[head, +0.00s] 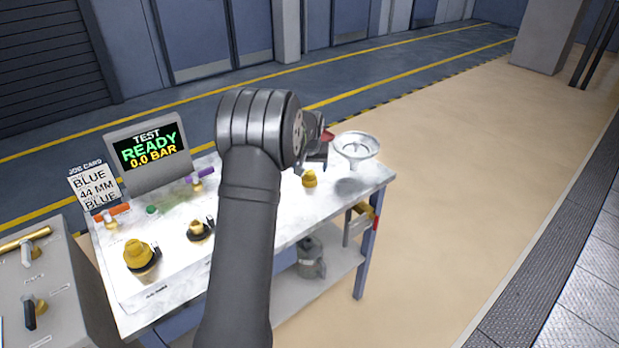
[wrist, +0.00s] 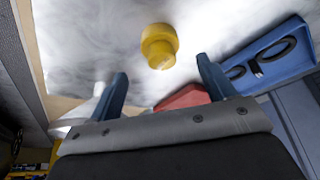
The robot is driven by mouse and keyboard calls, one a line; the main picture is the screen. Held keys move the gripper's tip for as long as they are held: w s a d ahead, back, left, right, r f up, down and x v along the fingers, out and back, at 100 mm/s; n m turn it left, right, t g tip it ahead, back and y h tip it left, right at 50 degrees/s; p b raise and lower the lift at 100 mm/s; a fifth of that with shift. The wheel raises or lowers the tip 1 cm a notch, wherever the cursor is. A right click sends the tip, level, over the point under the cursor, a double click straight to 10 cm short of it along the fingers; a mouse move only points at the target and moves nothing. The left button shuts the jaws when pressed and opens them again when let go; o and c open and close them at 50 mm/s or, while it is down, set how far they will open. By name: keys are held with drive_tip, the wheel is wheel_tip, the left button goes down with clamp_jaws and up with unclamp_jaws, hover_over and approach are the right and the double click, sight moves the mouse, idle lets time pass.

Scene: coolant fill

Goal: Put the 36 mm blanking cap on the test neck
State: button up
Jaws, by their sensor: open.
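A yellow stepped cap (head: 309,178) stands on the bench top near its right end. It also shows in the wrist view (wrist: 159,45), beyond my fingertips and roughly between their lines. My gripper (wrist: 165,85) is open and empty, with its two blue fingers apart. In the head view my gripper (head: 317,163) is just above and beside that cap, partly hidden by my arm. A larger brass-yellow fitting (head: 137,253) with a dark base and a smaller one (head: 200,230) stand on the bench at left. I cannot read any cap size or tell which fitting is the test neck.
A pale funnel (head: 355,147) stands at the bench's right end, close to my gripper. The wrist view shows a blue tray (wrist: 306,38) with black rings and a red object (wrist: 185,97). A screen (head: 149,155) reads TEST READY 0.0 BAR. A job card (head: 95,186) reads BLUE, 44 MM, BLUE.

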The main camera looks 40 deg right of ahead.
sight(309, 173)
drive_tip(key=shift+x, duration=3.05)
drive_tip(key=shift+w+r, duration=0.1)
drive_tip(key=shift+w, duration=0.05)
drive_tip(key=c, duration=1)
